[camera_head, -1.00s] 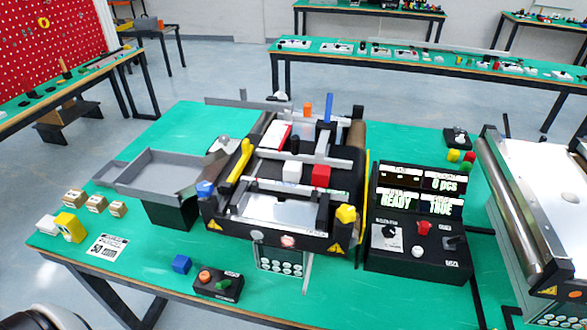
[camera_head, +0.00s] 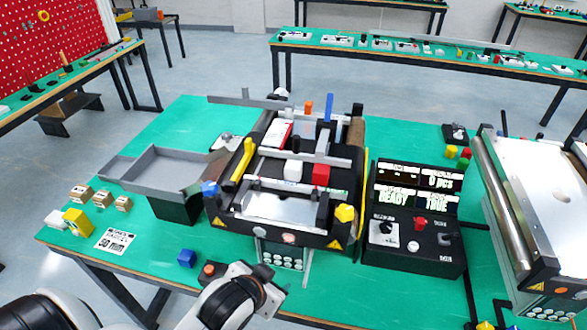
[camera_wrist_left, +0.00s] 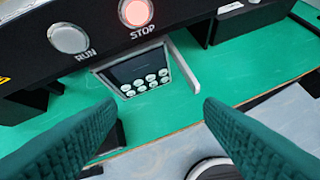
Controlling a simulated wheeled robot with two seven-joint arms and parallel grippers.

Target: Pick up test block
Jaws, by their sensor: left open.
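A blue block (camera_head: 187,258) lies near the front edge of the green table in the head view. A white block (camera_head: 293,170) and a red block (camera_head: 320,175) sit on the mini conveyor (camera_head: 300,240). I cannot tell from the pictures which one is the test block. My left gripper (camera_wrist_left: 160,104) is open and empty, its two fingers spread in the left wrist view. It is in front of the conveyor's keypad panel (camera_wrist_left: 138,72), to the right of the blue block. No block shows between its fingers. My right gripper is not in view.
A button box (camera_head: 208,270) is partly hidden behind my left arm. A control console (camera_head: 415,250) stands right of the conveyor, and a grey tray (camera_head: 150,172) left of it. Small boxes and a yellow block (camera_head: 77,222) lie at the left end. Another conveyor stands at the right.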

